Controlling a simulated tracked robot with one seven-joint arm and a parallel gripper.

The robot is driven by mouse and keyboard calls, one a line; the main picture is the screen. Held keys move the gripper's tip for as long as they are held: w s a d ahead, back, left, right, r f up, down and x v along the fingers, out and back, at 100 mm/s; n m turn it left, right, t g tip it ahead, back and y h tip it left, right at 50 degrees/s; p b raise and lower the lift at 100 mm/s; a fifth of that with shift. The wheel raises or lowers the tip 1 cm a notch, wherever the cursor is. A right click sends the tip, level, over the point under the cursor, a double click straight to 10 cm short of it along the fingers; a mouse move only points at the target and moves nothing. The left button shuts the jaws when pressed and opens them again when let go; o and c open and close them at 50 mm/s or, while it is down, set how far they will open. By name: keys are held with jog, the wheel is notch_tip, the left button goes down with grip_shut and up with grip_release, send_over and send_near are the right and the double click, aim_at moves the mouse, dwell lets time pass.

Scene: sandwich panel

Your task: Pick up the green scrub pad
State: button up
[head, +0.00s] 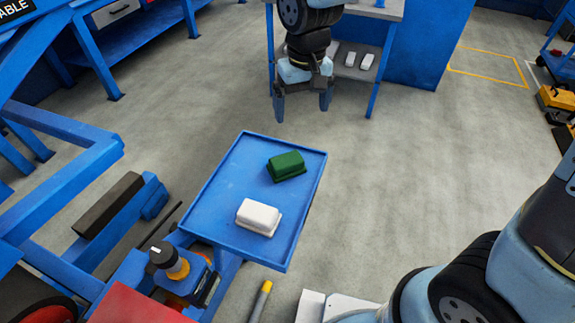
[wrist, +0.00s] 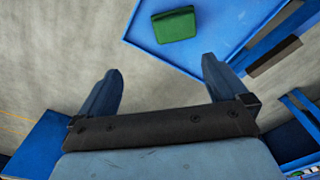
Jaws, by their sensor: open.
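The green scrub pad (head: 286,166) lies on the far right part of a blue tray (head: 212,205) in the head view. It also shows near the top of the wrist view (wrist: 175,25), ahead of the fingers. My gripper (head: 302,108) hangs beyond the tray's far edge in the head view, with its two fingers spread and nothing between them. In the wrist view its fingers (wrist: 163,80) are wide apart, and the pad is clear of them.
A white block (head: 258,217) sits on the same tray, nearer the front than the pad. A blue frame (head: 65,165) stands left of the tray. A workbench with small white items (head: 366,62) stands behind. Grey floor is clear right of the tray.

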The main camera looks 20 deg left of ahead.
jog(key=s+a+f, duration=0.2)
jog(key=a+f, duration=0.1)
send_over(286, 160)
jog(key=shift+n, duration=0.3)
notch_tip(286, 160, down, 8)
jog(key=shift+w+f, duration=0.1)
jog(key=shift+f, duration=2.55)
